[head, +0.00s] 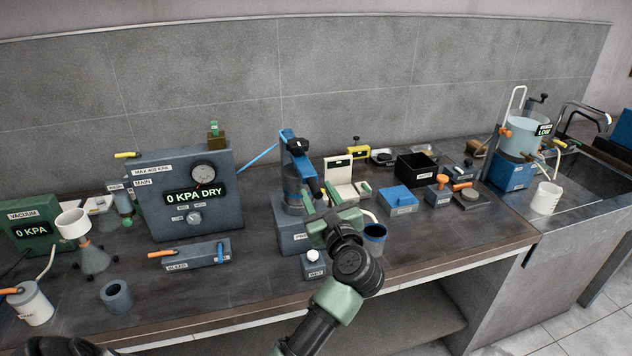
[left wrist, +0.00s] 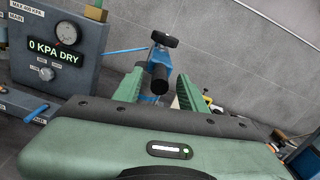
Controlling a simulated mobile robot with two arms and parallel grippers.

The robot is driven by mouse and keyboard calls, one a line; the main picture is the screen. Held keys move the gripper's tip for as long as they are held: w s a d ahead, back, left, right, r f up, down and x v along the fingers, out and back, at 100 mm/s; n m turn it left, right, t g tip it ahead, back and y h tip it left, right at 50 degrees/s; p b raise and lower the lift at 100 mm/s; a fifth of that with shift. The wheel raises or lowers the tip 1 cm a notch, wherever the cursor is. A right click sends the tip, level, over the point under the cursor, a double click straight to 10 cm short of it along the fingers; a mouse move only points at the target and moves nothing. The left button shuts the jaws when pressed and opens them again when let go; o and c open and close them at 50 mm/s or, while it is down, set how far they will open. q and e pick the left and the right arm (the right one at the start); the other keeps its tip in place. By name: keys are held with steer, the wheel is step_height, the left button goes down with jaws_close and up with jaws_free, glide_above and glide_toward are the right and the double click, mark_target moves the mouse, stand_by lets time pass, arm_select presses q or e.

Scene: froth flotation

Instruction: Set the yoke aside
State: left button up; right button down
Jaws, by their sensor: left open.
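The yoke (head: 286,139) is a blue frame with a black knob on top. It stands upright over a grey cylinder on a blue-grey base block (head: 293,239). My left gripper (head: 322,195) is open and empty, in front of and slightly right of the yoke. In the left wrist view the yoke's blue frame (left wrist: 159,58) and a black cylindrical part appear between the two green fingers (left wrist: 160,88), beyond the tips. I see no contact. The gripper and arm hide part of the base and the bench behind. My right gripper is not in view.
A grey gauge panel (head: 160,215) stands left of the yoke. A small white-capped bottle (head: 313,268) and a dark blue cup (head: 374,240) stand close to the gripper. A black open box (head: 417,168) and blue block (head: 398,202) lie right. The bench front right is clear.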

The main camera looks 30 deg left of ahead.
arm_select(q)
steer(key=shift+p+x, duration=0.35)
steer(key=shift+x, duration=1.1)
steer(key=shift+s, duration=0.1)
jaws_close()
